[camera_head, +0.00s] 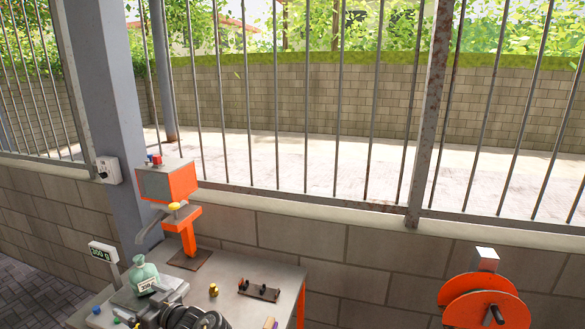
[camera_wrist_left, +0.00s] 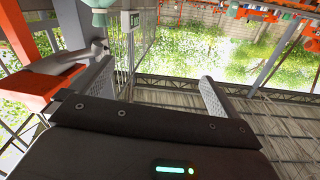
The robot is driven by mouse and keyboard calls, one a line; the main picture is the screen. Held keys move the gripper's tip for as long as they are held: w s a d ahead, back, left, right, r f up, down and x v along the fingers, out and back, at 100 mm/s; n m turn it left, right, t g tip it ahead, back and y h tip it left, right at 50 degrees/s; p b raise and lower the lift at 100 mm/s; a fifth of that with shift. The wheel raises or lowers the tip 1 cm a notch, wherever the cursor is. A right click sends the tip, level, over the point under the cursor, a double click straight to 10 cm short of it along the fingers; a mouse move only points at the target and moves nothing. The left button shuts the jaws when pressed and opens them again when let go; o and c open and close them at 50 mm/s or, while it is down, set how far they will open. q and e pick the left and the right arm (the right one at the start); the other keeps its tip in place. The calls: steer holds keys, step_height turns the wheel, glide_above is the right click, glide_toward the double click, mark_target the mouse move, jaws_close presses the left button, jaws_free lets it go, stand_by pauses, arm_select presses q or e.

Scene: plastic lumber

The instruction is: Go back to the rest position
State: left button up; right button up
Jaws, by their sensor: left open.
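My left gripper (camera_wrist_left: 157,75) shows in the left wrist view with its two grey fingers spread wide apart and nothing between them. In the head view, the black wrist of my left arm (camera_head: 190,316) is at the bottom edge, over the front of the metal table. The fingers are hard to make out there. A green bag (camera_head: 142,272) with a white label stands just behind and left of the wrist, beside a small display (camera_head: 103,251). My right gripper is not in view.
The grey metal table (camera_head: 235,272) holds an orange press-like machine (camera_head: 180,190), a small brass piece (camera_head: 213,290) and a dark fixture (camera_head: 259,290). An orange wheel-like machine (camera_head: 485,300) stands at the right. A block wall (camera_head: 340,245) with bars runs behind.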

arm_select(q)
steer(key=s+d+f+m+t+h, duration=0.3)
steer(key=s+f+m+t+h, duration=0.15)
steer(key=s+f+h, duration=0.55)
steer(key=s+d+f+m+g+h, duration=0.1)
steer(key=s+d+m+g+h, duration=0.3)
steer(key=s, duration=0.6)
steer(key=s+d+m+g, duration=0.15)
steer(key=s+d, duration=0.35)
steer(key=s, duration=0.5)
steer(key=s+d+f+m+g+h, duration=0.15)
steer(key=s+d+m, duration=0.3)
steer(key=s, duration=0.55)
step_height(320, 180, down, 32)
steer(key=r+g+b, duration=0.1)
steer(key=g+b, duration=0.1)
steer(key=b, duration=0.4)
steer(key=s+a+f+b, duration=0.1)
steer(key=s+f+b, duration=0.1)
steer(key=s+f, duration=0.6)
steer(key=s+a+f+g+b, duration=0.1)
steer(key=s+f+b, duration=0.2)
steer(key=s+f, duration=0.5)
step_height(320, 180, down, 5)
steer(key=shift+s+a+f+h, duration=0.15)
steer(key=shift+s+a+h, duration=0.1)
steer(key=shift+s+h, duration=0.1)
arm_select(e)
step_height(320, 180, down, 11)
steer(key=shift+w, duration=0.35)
